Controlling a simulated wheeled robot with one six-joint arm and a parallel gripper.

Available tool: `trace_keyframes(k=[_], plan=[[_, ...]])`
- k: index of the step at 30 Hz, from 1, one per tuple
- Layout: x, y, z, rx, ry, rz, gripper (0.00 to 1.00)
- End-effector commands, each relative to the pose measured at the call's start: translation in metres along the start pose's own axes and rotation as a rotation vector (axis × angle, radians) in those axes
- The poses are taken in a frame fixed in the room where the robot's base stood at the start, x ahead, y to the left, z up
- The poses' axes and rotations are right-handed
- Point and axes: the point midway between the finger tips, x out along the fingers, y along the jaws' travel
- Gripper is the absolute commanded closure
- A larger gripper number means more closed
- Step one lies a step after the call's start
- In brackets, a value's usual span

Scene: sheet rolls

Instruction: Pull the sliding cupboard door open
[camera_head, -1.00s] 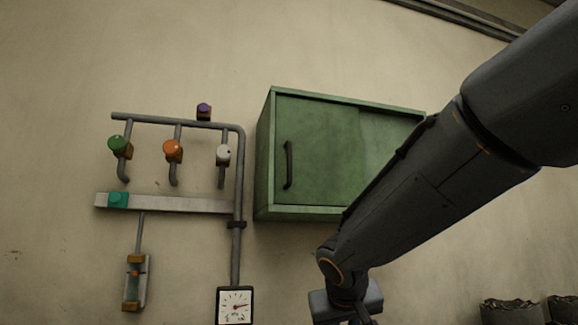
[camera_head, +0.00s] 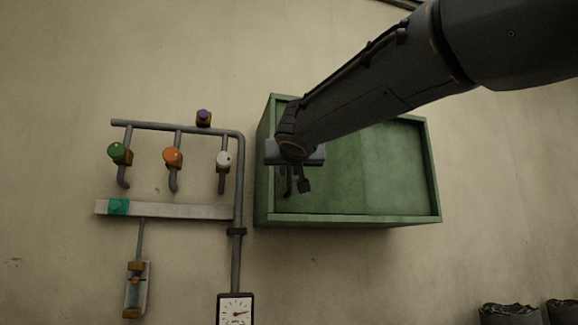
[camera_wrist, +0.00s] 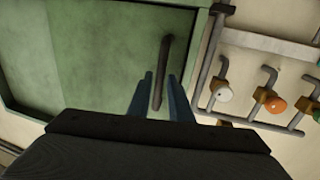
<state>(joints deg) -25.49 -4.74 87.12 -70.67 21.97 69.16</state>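The green cupboard (camera_head: 348,219) hangs on the wall. Its sliding door (camera_head: 335,180) fills the left part of the front, with a seam to the lighter right part. The dark upright bar handle (camera_wrist: 164,65) is near the door's edge, at the cupboard's left end in the head view; my gripper partly hides it there. My gripper (camera_head: 295,186) is in front of the handle. In the wrist view my gripper (camera_wrist: 162,88) is open, its two bluish fingers on either side of the handle's lower part, with a gap on each side. Contact is not visible.
Pipes (camera_head: 240,180) with green, orange and white knobs stand on the wall close left of the cupboard. A gauge (camera_head: 236,309) hangs below them. The wall right of the cupboard is clear. Dark objects (camera_head: 510,313) show at the bottom right.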

Motion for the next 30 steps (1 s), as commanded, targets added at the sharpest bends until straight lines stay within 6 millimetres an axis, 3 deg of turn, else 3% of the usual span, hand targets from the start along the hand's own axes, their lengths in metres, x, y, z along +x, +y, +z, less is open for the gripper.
trace_keyframes(k=[6,15,19,30], plan=[[0.019,0.001,-0.001,-0.001,0.0,0.001,0.81],[0.022,0.0,0.0,0.0,0.0,0.0,0.81],[0.022,0.0,0.0,0.0,0.0,0.0,1.0],[0.021,-0.001,0.001,0.001,-0.001,-0.008,1.0]])
